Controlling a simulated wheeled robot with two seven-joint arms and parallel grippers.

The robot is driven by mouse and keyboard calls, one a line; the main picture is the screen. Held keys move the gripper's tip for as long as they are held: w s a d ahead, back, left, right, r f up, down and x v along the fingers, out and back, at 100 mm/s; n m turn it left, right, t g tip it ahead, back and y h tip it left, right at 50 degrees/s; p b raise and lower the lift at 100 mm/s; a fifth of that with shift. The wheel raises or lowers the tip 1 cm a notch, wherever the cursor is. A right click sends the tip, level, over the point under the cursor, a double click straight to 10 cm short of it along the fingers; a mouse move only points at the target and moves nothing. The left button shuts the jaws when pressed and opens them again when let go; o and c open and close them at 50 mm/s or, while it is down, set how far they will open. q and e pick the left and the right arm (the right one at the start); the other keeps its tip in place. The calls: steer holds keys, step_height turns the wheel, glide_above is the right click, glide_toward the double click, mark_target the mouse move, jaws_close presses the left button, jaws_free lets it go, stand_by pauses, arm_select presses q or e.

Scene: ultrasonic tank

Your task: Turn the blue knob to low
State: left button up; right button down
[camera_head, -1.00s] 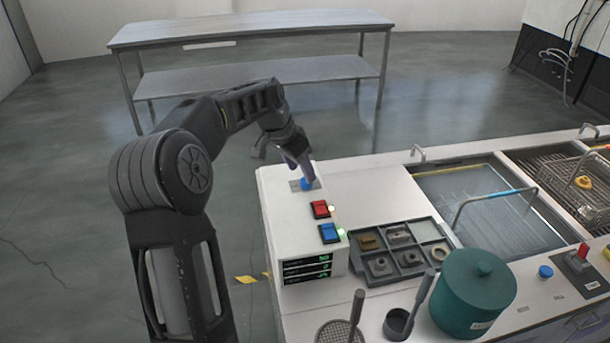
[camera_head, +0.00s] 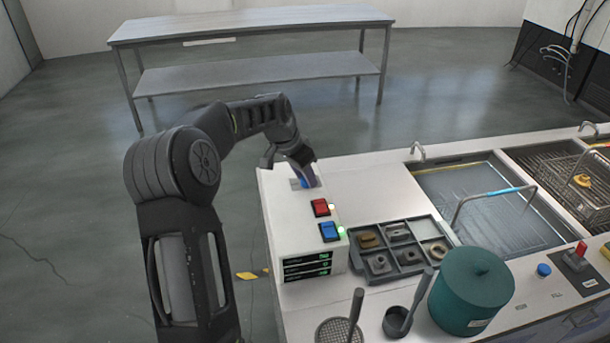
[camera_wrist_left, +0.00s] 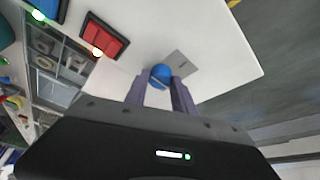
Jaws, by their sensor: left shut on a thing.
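The blue knob (camera_wrist_left: 160,74) sits on a small grey plate (camera_wrist_left: 181,64) on top of the white control box (camera_head: 290,234). In the head view the knob (camera_head: 306,183) is mostly hidden by my left gripper. My left gripper (camera_wrist_left: 161,82) is shut on the knob, with one finger on each side of it. It also shows in the head view (camera_head: 303,175), reaching down onto the back of the box. The marks around the knob are too small to read. My right gripper does not show.
A red switch (camera_head: 320,207) and a blue switch (camera_head: 329,231) stand in front of the knob, with lit lamps beside them. A parts tray (camera_head: 374,277), a teal canister (camera_head: 472,291) and tanks (camera_head: 489,204) lie to the right.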

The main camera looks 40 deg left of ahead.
arm_select(q)
jaws_close()
steer(key=shift+n, duration=0.3)
steer(key=shift+d+f+n+y+b, duration=0.1)
steer(key=shift+n+y+b, duration=0.3)
steer(key=shift+n+b, duration=0.4)
steer(key=shift+w+d+n+y+b, duration=0.1)
steer(key=shift+n+y+b, duration=0.5)
steer(key=shift+n, duration=0.6)
steer(key=n+y+b, duration=0.1)
steer(key=n+b, duration=0.1)
steer(key=n, duration=0.2)
steer(key=shift+d+g, duration=0.1)
steer(key=shift+g, duration=0.2)
steer(key=shift+n+g+y+b, duration=0.4)
steer(key=shift+n+g+y, duration=0.15)
steer(key=shift+n, duration=1.15)
